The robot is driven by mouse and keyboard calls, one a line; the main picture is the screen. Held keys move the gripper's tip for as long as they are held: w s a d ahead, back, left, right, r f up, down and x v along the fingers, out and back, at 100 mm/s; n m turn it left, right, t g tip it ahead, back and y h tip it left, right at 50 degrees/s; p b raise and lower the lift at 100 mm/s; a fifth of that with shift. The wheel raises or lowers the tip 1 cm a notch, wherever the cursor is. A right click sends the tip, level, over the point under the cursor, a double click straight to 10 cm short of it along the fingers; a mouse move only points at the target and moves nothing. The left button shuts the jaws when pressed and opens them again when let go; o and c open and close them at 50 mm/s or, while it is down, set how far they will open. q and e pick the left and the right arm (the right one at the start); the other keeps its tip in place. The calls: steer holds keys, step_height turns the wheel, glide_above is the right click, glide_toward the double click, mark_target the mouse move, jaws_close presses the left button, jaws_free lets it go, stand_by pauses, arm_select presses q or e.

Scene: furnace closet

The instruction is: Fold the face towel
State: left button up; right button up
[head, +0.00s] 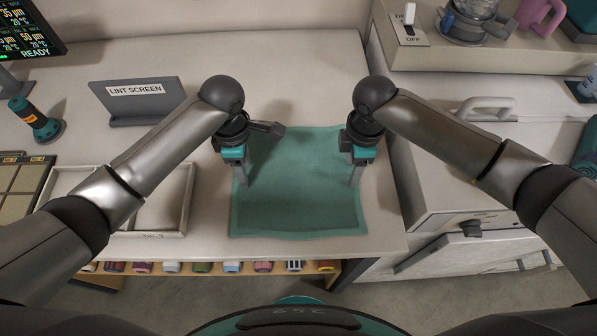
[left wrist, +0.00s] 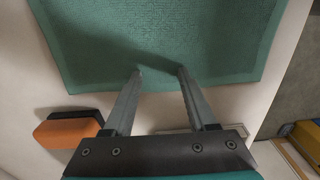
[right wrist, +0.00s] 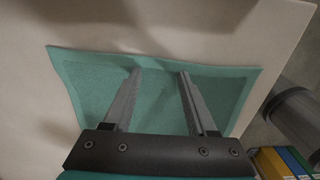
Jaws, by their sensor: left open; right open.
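The green face towel (head: 300,190) lies spread flat near the front edge of the table, its edges slightly wavy. My left gripper (head: 244,184) is open above the towel's left edge. In the left wrist view the towel (left wrist: 165,40) fills the top, and the open fingertips (left wrist: 160,72) overlap its edge with nothing between them. My right gripper (head: 355,184) is open near the towel's right edge. In the right wrist view its empty fingertips (right wrist: 160,70) appear over the towel (right wrist: 155,88). Whether either gripper touches the cloth, I cannot tell.
A dark object (head: 267,128) lies behind the towel, beside my left wrist. An orange and black object (left wrist: 65,132) shows in the left wrist view. A shallow tray (head: 187,200) stands left, the lint screen holder (head: 140,103) behind it. A white appliance (head: 440,180) stands right. The back table is clear.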

arm_select(q)
steer(key=shift+f, duration=0.2)
arm_select(e)
steer(key=shift+f, duration=0.15)
arm_select(q)
steer(key=shift+c, duration=1)
arm_select(e)
steer(key=shift+c, duration=1)
arm_select(q)
steer(key=shift+s, duration=0.1)
steer(key=c, duration=0.7)
arm_select(e)
steer(key=shift+s+f, duration=0.1)
steer(key=c, duration=0.7)
arm_select(q)
jaws_close()
arm_select(e)
jaws_close()
